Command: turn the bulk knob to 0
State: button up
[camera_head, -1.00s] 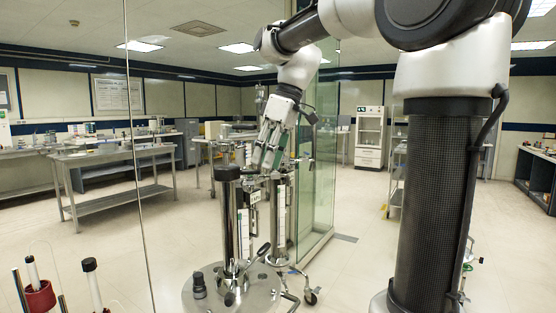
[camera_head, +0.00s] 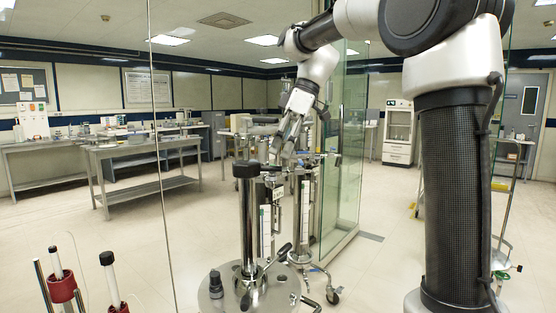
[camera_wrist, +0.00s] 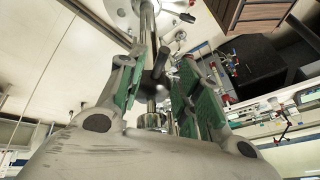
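My gripper (camera_head: 285,148) is open and empty in the head view, with its fingers pointing down. It is just right of and slightly above the black top (camera_head: 246,170) of the near steel column. In the wrist view my gripper (camera_wrist: 162,75) has its two green-padded fingers apart. A steel rod and a dark handle (camera_wrist: 157,72) show beyond and between them; I cannot tell that they touch. A small black knob (camera_head: 217,283) stands on the round steel base plate at the column's foot. No label or scale is readable, so I cannot tell which part is the bulk knob.
A second column with a white scale strip (camera_head: 305,210) stands close behind. A glass panel (camera_head: 350,150) rises to its right. Red-collared holders (camera_head: 62,286) stand at the lower left. Workbenches (camera_head: 140,152) line the back left. The floor between is clear.

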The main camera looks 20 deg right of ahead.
aim_at(277, 167)
jog(key=shift+x, duration=1.65)
grip_shut()
jog(key=shift+s+a+m+t, duration=0.2)
jog(key=shift+s+m+t, duration=0.1)
jog(key=shift+s+m, duration=0.4)
jog(key=shift+w, duration=0.2)
grip_release()
